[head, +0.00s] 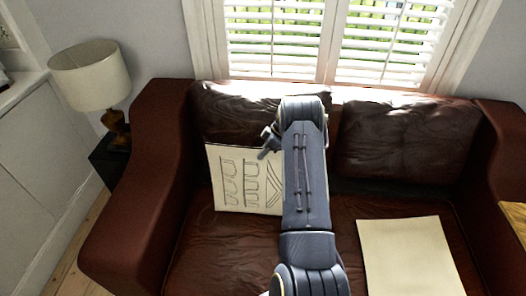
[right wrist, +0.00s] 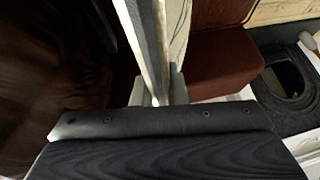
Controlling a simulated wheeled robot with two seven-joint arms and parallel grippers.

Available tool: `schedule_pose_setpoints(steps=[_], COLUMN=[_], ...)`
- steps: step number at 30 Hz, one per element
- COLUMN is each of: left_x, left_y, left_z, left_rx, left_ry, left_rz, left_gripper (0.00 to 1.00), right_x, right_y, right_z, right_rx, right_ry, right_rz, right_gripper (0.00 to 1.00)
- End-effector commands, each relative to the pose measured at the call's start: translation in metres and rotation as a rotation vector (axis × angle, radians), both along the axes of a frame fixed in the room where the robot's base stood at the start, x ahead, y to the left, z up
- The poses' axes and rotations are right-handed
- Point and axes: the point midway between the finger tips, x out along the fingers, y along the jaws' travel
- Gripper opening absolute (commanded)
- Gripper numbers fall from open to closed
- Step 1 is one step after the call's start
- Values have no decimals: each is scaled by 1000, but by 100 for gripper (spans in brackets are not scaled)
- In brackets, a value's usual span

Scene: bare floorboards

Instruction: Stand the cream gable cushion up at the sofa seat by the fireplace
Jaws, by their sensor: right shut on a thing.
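The cream gable cushion (head: 238,180), with dark line drawings of arches and a gable, is upright on the left seat of the sofa (head: 215,238). It is close to the left back cushion; contact is unclear. My right gripper (head: 268,144) is at its upper right edge, and my right arm hides its right part. In the right wrist view the gripper (right wrist: 158,98) is shut on a pale upright slab, the cream cushion (right wrist: 152,40). My left gripper is out of view.
A plain cream cushion (head: 410,256) lies flat on the right seat. A table lamp (head: 92,76) stands on a dark side table (head: 108,160) beyond the left armrest (head: 140,185). A shuttered window (head: 330,40) is behind the sofa. The left seat's front is clear.

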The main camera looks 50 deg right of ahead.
Motion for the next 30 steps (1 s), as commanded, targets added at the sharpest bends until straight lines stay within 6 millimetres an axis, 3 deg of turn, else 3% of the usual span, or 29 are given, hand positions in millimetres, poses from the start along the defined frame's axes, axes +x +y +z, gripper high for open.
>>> schedule_pose_setpoints(steps=[7,8,14,23,30], left_x=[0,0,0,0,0], left_y=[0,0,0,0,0], left_z=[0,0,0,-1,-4], left_rx=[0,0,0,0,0], left_ry=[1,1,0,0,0], left_rz=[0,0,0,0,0], left_gripper=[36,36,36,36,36], right_x=[1,1,1,-1,-11], right_y=[0,0,0,-1,-16], right_z=[0,0,0,0,30], right_rx=[0,0,0,0,-5], right_ry=[-2,-2,-2,1,-2], right_rz=[0,0,0,-1,-1], right_gripper=[0,14,38,38,38])
